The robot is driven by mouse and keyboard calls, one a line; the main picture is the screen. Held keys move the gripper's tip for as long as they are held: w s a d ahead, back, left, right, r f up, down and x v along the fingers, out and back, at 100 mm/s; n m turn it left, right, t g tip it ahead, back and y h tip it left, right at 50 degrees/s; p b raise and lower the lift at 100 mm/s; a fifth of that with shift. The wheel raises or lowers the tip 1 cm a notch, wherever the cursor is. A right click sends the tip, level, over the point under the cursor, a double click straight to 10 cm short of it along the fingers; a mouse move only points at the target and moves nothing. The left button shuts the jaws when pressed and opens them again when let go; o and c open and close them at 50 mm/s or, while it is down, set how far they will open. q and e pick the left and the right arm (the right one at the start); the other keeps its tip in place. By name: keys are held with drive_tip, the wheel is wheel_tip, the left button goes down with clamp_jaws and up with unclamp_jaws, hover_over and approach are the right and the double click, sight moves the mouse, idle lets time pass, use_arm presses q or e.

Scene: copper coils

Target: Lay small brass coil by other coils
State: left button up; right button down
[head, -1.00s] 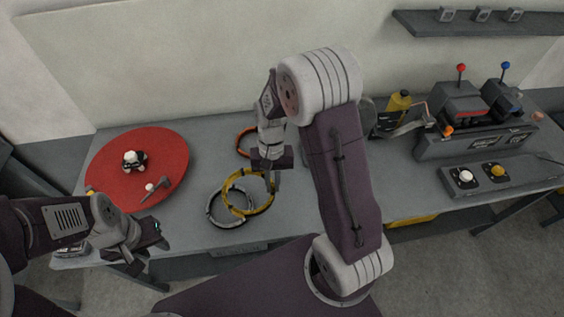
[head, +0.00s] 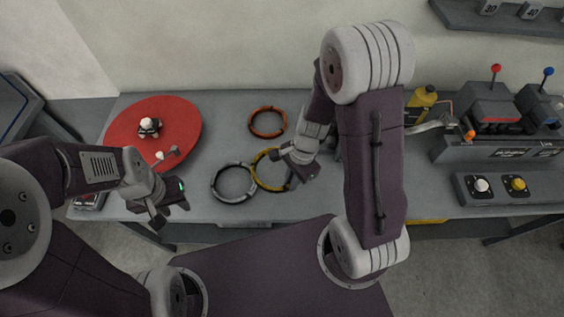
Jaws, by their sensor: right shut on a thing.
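The small brass coil (head: 255,163) is a yellow ring at the table's middle, partly hidden behind my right gripper (head: 291,180). The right gripper is shut on the coil's right side. A silver coil (head: 214,190) lies flat just left of the brass coil; their edges meet or nearly meet, and I cannot tell if they touch. An orange copper coil (head: 252,124) lies apart behind them. I cannot tell whether the brass coil rests fully on the table. My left gripper (head: 168,211) is open and empty near the front-left table edge.
A red round mat (head: 185,115) with small white-and-black items lies at left. A yellow bottle (head: 422,100), a machine with red and blue knobs (head: 490,115) and a button box (head: 470,195) stand at right. The grey table (head: 225,140) is bare between mat and coils.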

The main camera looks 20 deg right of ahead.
drive_tip(key=w+f, duration=0.1)
drive_tip(key=w, duration=0.1)
drive_tip(key=w+d+f, duration=0.1)
drive_tip(key=w+f, duration=0.1)
drive_tip(key=w, duration=0.1)
drive_tip(key=w+d+f+p, duration=0.1)
drive_tip(key=w, duration=0.1)
drive_tip(key=shift+w+f, duration=0.2)
drive_tip(key=shift+w, duration=0.05)
drive_tip(key=shift+w+f, duration=0.15)
drive_tip(key=x, duration=0.3)
drive_tip(key=shift+d+f, duration=0.25)
drive_tip(key=shift+f, duration=0.2)
drive_tip(key=shift+w+f, duration=0.1)
drive_tip(key=shift+f, duration=0.05)
drive_tip(key=c, duration=1.5)
unclamp_jaws()
